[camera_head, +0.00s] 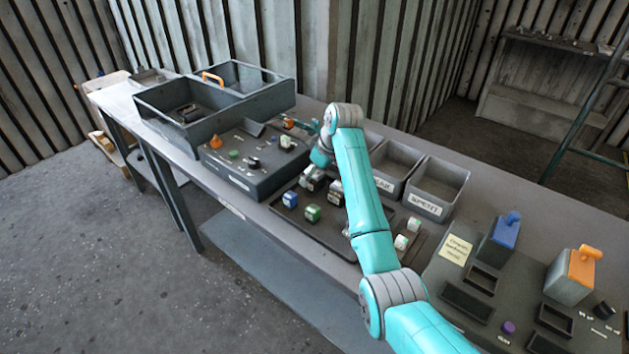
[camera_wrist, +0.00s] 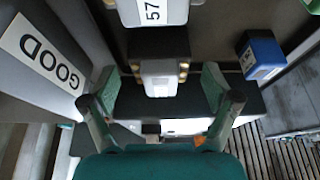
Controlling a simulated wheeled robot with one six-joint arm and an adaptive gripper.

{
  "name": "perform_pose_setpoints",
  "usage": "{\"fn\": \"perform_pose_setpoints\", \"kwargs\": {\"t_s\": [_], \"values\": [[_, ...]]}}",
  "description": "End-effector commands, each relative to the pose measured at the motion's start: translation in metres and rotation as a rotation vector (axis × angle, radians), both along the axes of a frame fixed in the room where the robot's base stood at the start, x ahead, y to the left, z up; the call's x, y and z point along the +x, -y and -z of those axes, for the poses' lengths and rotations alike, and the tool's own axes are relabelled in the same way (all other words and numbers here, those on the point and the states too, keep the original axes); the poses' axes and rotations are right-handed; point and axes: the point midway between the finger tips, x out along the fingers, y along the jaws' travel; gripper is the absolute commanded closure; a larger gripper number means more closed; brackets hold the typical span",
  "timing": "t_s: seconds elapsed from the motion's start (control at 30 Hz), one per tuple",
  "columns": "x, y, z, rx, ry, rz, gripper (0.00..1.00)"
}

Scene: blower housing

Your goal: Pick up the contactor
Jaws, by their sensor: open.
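A black block with a pale grey front and brass-coloured terminals, which looks like the contactor (camera_wrist: 160,78), lies between the fingertips in the wrist view. My gripper (camera_wrist: 160,88) is open, with one green-tipped finger on each side of the block and visible gaps. In the head view, my gripper (camera_head: 313,173) is low over the dark tray (camera_head: 285,228), and my wrist partly hides the parts below it. I cannot tell whether the fingers touch the tray.
A blue block (camera_head: 290,199) and green block (camera_head: 313,213) stand nearby. A white part marked 57 (camera_wrist: 153,12) is close to the contactor. A bin labelled GOOD (camera_wrist: 42,55) is at left in the wrist view. More bins (camera_head: 438,187) stand behind the tray.

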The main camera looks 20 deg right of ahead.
Motion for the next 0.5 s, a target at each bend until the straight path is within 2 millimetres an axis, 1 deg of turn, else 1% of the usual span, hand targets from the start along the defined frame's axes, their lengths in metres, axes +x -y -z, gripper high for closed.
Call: {"fn": "perform_pose_setpoints", "kwargs": {"t_s": [0.27,0.37,0.4,0.47,0.5], "values": [[0.0011,-0.001,0.003,0.001,0.001,0.0,0.12],[0.0011,-0.001,0.0028,0.001,0.001,0.0,0.35],[0.0011,-0.001,0.0028,0.001,0.001,0.0,0.45],[0.0011,-0.001,0.0028,0.001,0.001,0.0,0.6],[0.0011,-0.001,0.0028,0.001,0.001,0.0,0.7]]}}
